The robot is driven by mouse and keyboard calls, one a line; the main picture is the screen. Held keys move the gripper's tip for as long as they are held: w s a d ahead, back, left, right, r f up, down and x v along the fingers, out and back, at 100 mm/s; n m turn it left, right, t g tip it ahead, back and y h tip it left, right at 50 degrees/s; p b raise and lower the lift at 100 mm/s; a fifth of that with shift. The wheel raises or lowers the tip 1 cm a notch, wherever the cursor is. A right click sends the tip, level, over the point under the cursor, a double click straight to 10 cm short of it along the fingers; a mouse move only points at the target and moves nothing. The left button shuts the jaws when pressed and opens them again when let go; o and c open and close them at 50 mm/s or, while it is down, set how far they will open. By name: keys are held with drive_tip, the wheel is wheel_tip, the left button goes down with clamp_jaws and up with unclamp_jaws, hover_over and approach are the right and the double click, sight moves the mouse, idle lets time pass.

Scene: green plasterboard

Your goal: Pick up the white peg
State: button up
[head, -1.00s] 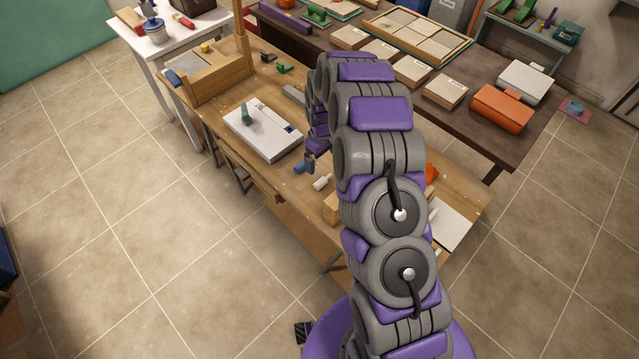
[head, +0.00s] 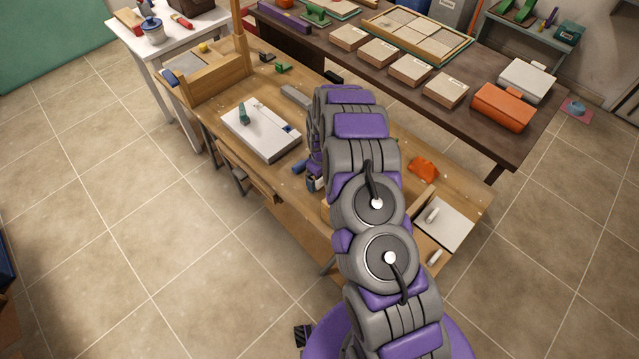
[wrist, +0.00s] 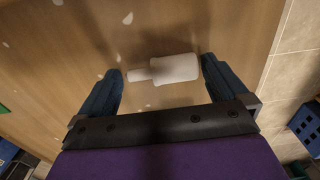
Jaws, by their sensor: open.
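In the wrist view the white peg (wrist: 172,69), a thick cylinder with a narrower end at left, lies on its side on the wooden workbench (wrist: 60,55). My gripper (wrist: 160,68) is open, with one dark blue finger on each side of the peg along its length. The peg lies in the space between the fingertips, and gaps show at both ends. Its height below the fingers is hard to judge. In the head view my gripper (head: 314,183) is low over the front of the workbench (head: 375,150), and the peg is largely hidden there.
A white board (head: 262,131) with a teal piece lies to the left on the bench. An orange piece (head: 423,169) and a white panel (head: 446,222) with white cylinders are at right. The bench edge is near.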

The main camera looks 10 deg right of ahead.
drive_tip(key=shift+c, duration=0.3)
drive_tip(key=c, duration=0.8)
drive_tip(key=shift+r, duration=0.1)
wheel_tip(320, 180, up, 11)
drive_tip(key=p, duration=0.2)
wheel_tip(320, 180, up, 7)
hover_over(322, 179)
drive_tip(key=s+r+m, duration=0.2)
drive_tip(key=r, duration=0.1)
drive_tip(key=s+r+m, duration=0.2)
drive_tip(key=s+r, duration=0.1)
drive_tip(key=s+r+m+b, duration=0.1)
drive_tip(key=s+r+m, duration=0.1)
drive_tip(key=r, duration=0.1)
drive_tip(key=shift+s+d+m, duration=0.15)
drive_tip(key=shift+d+m, duration=0.15)
drive_tip(key=shift+m, duration=0.1)
